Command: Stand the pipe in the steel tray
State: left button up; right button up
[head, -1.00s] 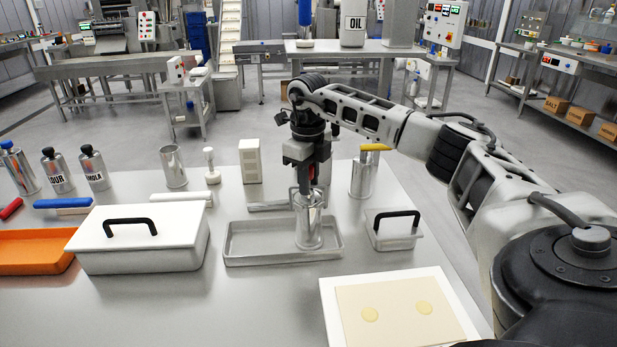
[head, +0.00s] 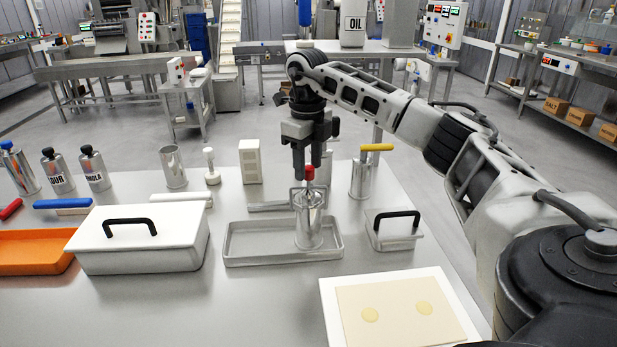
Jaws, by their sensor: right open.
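The pipe, a shiny steel cylinder with a red top (head: 309,227), stands upright in the right part of the steel tray (head: 262,259). My right gripper (head: 311,180) is directly above it. Its jaws are open, with the red top between or just below the fingertips; whether they touch it I cannot tell. My left gripper is not in view.
A lidded steel box (head: 395,231) stands right of the tray, and a white box with a black handle (head: 140,243) left of it. A steel cylinder with a yellow top (head: 361,178) stands behind. A white board with a dough sheet (head: 395,305) lies in front.

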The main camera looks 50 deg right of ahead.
notch_tip(320, 180, up, 8)
jog(key=shift+f, duration=0.15)
dwell(0.5)
jog(key=shift+f, duration=0.1)
